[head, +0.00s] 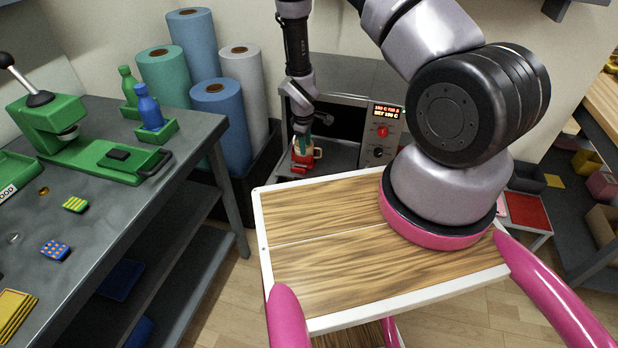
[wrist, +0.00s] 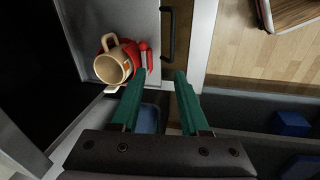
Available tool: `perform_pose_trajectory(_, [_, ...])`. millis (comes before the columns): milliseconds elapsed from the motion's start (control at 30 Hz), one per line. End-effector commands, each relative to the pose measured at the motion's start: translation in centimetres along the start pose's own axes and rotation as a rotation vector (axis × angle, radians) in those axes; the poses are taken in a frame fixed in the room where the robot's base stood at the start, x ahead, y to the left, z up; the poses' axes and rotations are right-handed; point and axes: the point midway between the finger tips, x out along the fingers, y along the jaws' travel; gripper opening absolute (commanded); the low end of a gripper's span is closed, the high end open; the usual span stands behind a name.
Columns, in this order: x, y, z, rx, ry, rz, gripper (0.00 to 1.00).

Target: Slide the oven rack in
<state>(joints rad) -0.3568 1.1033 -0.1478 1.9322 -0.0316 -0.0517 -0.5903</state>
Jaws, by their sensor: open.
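The oven (head: 350,82) stands open against the back wall. A flat grey plate (head: 343,157) sticks out at its front; I cannot tell whether it is the rack or the lowered door. In the wrist view the plate (wrist: 130,20) has a black bar handle (wrist: 168,35) along its edge.
The oven's control panel (head: 383,132) is right of the opening. Blue, green and grey rolls (head: 222,115) stand in a dark bin at left. A workbench (head: 110,205) with a green press (head: 50,125) is further left. My wooden-topped base fills the foreground.

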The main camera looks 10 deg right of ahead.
Motion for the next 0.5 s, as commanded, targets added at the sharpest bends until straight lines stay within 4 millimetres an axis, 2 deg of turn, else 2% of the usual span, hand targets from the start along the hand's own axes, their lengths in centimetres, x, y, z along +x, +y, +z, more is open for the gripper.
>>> perform_pose_trajectory(33, [1.9, -1.0, 0.6, -0.036, -0.012, -0.006, 0.45])
perform_pose_trajectory(100, [3.5, -1.8, 1.1, -0.073, -0.019, -0.008, 0.45])
perform_pose_trajectory(367, [6.2, -2.6, 1.7, -0.112, -0.024, -0.011, 0.45])
perform_pose_trajectory(500, [8.5, -2.7, 1.8, -0.110, -0.025, -0.012, 0.45])
